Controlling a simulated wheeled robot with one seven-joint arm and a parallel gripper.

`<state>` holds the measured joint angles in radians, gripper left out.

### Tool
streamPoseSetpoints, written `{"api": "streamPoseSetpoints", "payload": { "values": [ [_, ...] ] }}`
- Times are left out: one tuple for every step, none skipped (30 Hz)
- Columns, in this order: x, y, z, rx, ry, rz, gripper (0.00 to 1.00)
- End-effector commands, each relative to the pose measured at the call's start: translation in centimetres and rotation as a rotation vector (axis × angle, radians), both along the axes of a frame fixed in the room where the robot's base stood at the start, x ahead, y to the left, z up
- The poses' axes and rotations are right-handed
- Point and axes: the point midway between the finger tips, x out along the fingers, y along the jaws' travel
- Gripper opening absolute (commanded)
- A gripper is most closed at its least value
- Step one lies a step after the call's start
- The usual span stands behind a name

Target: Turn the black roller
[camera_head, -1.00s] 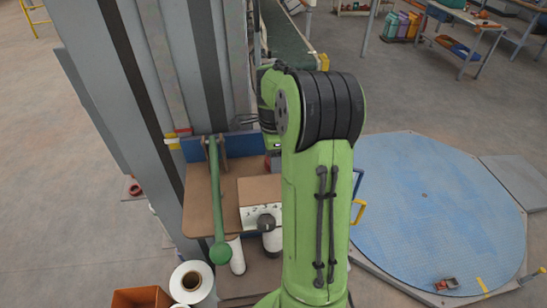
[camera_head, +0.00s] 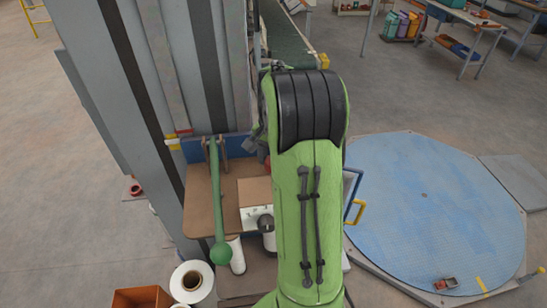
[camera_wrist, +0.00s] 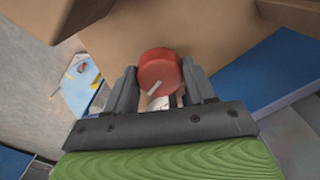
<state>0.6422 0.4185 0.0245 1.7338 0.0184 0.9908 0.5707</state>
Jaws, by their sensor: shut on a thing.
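My gripper (camera_wrist: 160,92) shows in the wrist view with its two dark fingers on either side of a round red knob (camera_wrist: 160,68), shut on it. The knob has a pale pointer mark on its face, slanting down to the left. In the head view my arm hides the gripper, and only a small bit of red (camera_head: 267,163) shows at the arm's left edge. A dark rounded end (camera_head: 266,223) above a white cylinder stands in front of the brown box-like part; I cannot tell whether it is the black roller.
A green lever (camera_head: 218,205) hangs over the brown board (camera_head: 200,190) beside the grey column. A white roll (camera_head: 190,280) and an orange bin (camera_head: 140,298) stand at the lower left. A blue round platform (camera_head: 430,205) lies at the right, behind a yellow handle (camera_head: 357,212).

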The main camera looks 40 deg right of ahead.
Motion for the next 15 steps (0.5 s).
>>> {"api": "streamPoseSetpoints", "payload": {
  "values": [
    [0.16,-0.09,0.28,-0.006,-0.008,0.042,0.24],
    [0.16,-0.10,0.28,-0.006,-0.008,0.071,0.24],
    [0.17,-0.08,0.28,-0.006,-0.008,0.109,0.24],
    [0.19,-0.07,0.28,-0.005,-0.008,0.139,0.24],
    [0.18,-0.07,0.28,-0.005,-0.008,0.167,0.24],
    [0.18,-0.09,0.28,-0.007,-0.007,0.204,0.24],
    [0.18,-0.09,0.28,-0.007,-0.007,0.233,0.24],
    [0.18,-0.08,0.28,-0.006,-0.008,0.261,0.24],
    [0.18,-0.09,0.28,-0.006,-0.008,0.300,0.24],
    [0.18,-0.10,0.28,-0.006,-0.007,0.327,0.24],
    [0.18,-0.10,0.28,-0.006,-0.007,0.355,0.24],
    [0.20,-0.08,0.28,-0.007,-0.008,0.394,0.24],
    [0.20,-0.08,0.28,-0.007,-0.008,0.423,0.24],
    [0.19,-0.09,0.28,-0.007,-0.008,0.451,0.24],
    [0.19,-0.10,0.28,-0.007,-0.008,0.489,0.24]
  ]
}}
